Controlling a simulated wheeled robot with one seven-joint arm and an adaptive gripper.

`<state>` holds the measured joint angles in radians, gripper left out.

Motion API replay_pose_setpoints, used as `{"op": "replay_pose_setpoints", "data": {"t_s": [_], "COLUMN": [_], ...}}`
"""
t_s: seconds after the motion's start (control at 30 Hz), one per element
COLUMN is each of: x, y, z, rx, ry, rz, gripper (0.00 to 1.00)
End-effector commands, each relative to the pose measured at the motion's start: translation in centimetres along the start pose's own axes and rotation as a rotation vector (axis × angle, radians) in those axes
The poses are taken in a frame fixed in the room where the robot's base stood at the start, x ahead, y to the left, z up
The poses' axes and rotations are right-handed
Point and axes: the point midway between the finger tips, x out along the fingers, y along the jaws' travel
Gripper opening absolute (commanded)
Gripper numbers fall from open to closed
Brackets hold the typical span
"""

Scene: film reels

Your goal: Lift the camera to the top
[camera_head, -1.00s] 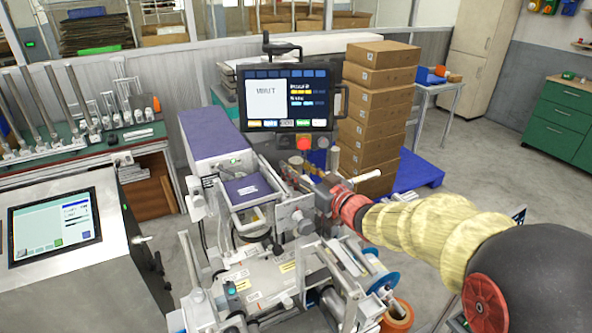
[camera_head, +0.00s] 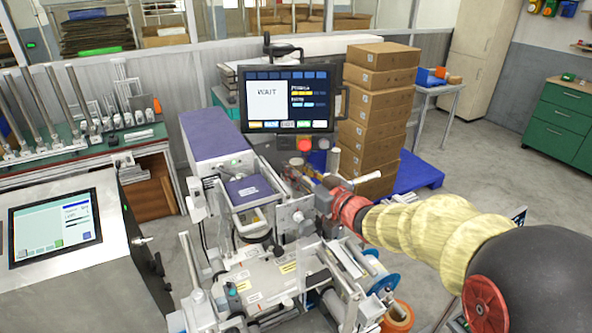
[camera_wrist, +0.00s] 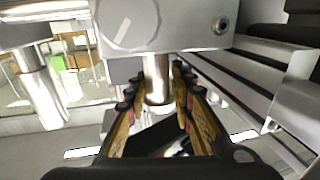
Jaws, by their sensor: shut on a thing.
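My gripper (camera_head: 322,204) is at the grey block (camera_head: 297,216) in the middle of the labelling machine. In the wrist view my gripper (camera_wrist: 158,88) has its two fingers on either side of a short shiny metal post (camera_wrist: 157,78) and is shut on it. The post hangs from the underside of a grey block (camera_wrist: 180,28) with a round dial on its face. I cannot tell for sure which part is the camera. In the head view my gripper and wrist hide the post.
A monitor (camera_head: 288,98) showing WAIT stands behind the block, with a red button (camera_head: 304,145) below it. A purple-topped unit (camera_head: 207,150) is at the left. Metal rails (camera_wrist: 235,85) run close by on the right in the wrist view. Stacked cardboard boxes (camera_head: 375,105) stand behind.

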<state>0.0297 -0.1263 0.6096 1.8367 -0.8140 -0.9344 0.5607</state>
Motion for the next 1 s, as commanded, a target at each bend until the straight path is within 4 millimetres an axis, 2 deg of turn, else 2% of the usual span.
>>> {"op": "replay_pose_setpoints", "data": {"t_s": [0.33,0.7,0.97,1.0], "x": [-0.1,0.0,0.0,0.0], "y": [0.3,0.4,0.4,0.4], "z": [-0.3,-4.7,-5.0,-5.0], "rx": [0.003,0.0,-0.003,-0.003], "ry": [0.001,0.012,0.019,0.019], "rz": [0.008,0.008,0.008,0.008], "gripper": [0.0,0.0,0.0,0.24]}}
